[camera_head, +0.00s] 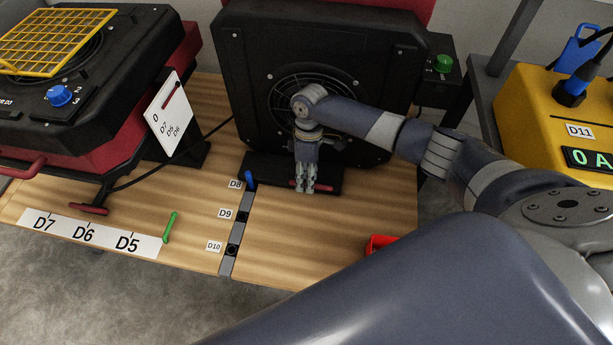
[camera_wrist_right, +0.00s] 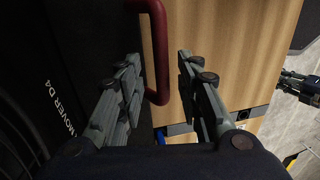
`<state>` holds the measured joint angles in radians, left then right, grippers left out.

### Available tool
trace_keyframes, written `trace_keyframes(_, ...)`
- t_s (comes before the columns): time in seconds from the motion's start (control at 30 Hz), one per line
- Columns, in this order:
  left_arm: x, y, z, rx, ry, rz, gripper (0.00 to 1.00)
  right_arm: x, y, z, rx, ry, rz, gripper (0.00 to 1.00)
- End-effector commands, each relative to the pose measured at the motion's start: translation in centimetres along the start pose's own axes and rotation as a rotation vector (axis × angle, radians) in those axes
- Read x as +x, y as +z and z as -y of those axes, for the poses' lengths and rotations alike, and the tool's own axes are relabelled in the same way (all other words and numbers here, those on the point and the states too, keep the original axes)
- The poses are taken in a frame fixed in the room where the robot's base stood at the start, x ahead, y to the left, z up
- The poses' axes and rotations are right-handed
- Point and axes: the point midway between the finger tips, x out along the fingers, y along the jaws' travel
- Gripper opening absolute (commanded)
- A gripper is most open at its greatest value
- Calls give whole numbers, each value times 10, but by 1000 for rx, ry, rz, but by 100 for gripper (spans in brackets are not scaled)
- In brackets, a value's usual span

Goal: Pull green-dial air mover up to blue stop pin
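The green-dial air mover (camera_head: 245,75) is a black unit standing on the wooden bench, with its green dial (camera_head: 443,63) at the upper right. Its dark red handle (camera_head: 298,184) is low at the front. The blue stop pin (camera_head: 250,178) stands in the rail at D8, left of the handle; a bit of blue (camera_wrist_right: 180,129) shows in the right wrist view. My right gripper (camera_head: 312,188) is at the handle. In the right wrist view its fingers (camera_wrist_right: 158,62) are apart, with the red handle (camera_wrist_right: 159,88) between them. A grey gripper (camera_wrist_right: 300,88), likely my left, shows at the right edge, its opening unclear.
The rail has open holes at D9 (camera_head: 242,217) and D10 (camera_head: 232,249). A blue-dial mover (camera_head: 110,85) with a yellow grille stands left. A yellow meter (camera_head: 540,105) is at right. A red object (camera_head: 379,243) lies near the front edge. Bench front is mostly clear.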

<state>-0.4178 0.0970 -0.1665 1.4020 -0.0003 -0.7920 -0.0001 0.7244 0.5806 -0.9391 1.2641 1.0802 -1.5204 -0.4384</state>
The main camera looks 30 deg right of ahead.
Motion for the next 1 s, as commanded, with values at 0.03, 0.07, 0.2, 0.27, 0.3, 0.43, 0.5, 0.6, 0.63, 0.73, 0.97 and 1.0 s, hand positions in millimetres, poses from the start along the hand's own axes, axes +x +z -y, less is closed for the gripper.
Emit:
trace_keyframes(0.03, 0, 0, 0, 0, 0, 0, 21, 0, 0, 0, 0, 0, 0, 33)
trace_keyframes(0.07, 0, 0, 0, 0, 0, 0, 21, 0, 0, 0, 0, 0, 0, 33)
trace_keyframes(0.2, 0, -1, 0, -1, 1, -1, 21, -6, 0, 0, 0, 1, -2, 33)
trace_keyframes(0.27, 0, 0, 0, -1, 1, -1, 21, -14, 0, -1, 0, 1, -2, 33)
trace_keyframes(0.3, 0, 0, 0, -1, 1, -1, 21, -20, 0, -1, 0, 2, -2, 33)
trace_keyframes(0.43, 0, 0, 0, -1, 0, -1, 21, -48, -1, -1, -1, 3, -3, 33)
trace_keyframes(0.5, 0, 0, 0, -1, 0, -1, 21, -63, 0, -1, 0, 3, -3, 33)
trace_keyframes(0.6, 0, 0, 0, -1, 0, 0, 21, -84, 0, -1, 0, 3, -2, 33)
trace_keyframes(0.63, 0, 0, 0, -1, 0, 0, 21, -89, 0, -1, 0, 3, -1, 33)
trace_keyframes(0.73, 0, 0, 0, -1, 0, 0, 21, -104, -1, -1, -1, 1, -1, 33)
trace_keyframes(0.97, 0, 0, 0, 0, 0, 0, 21, -120, 0, 0, 0, 0, 0, 33)
trace_keyframes(1.0, 0, 0, 0, 0, 0, 0, 21, -120, 0, 0, 0, 0, 0, 33)
